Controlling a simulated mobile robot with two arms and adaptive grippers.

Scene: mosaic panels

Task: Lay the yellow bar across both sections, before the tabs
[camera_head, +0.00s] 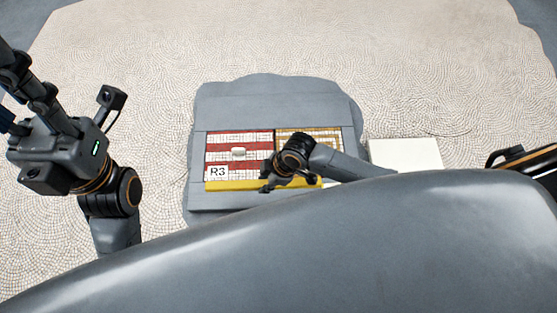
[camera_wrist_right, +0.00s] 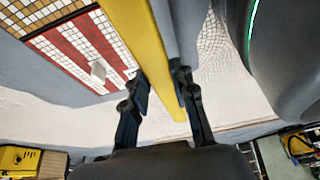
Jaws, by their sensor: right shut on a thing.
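The yellow bar (camera_head: 232,185) lies lengthwise along the near edge of both sections in the head view. It also shows in the right wrist view (camera_wrist_right: 146,40). My right gripper (camera_head: 273,184) is shut on it, one finger on each side (camera_wrist_right: 162,92). I cannot tell whether the bar touches the panels. The left section (camera_head: 263,147) has red and white stripes and a pale tab (camera_head: 238,152). The right section (camera_head: 325,133) is tan and white, partly hidden behind my right arm; no tab shows there. My left gripper is at the left, its fingers unclear.
A grey slab (camera_head: 275,95) surrounds the sections. An R3 label (camera_head: 217,172) sits at the left section's near left corner. A white block (camera_head: 405,154) stands to the right. Mosaic floor (camera_head: 300,45) extends beyond. A yellow case (camera_wrist_right: 18,160) shows low in the wrist view.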

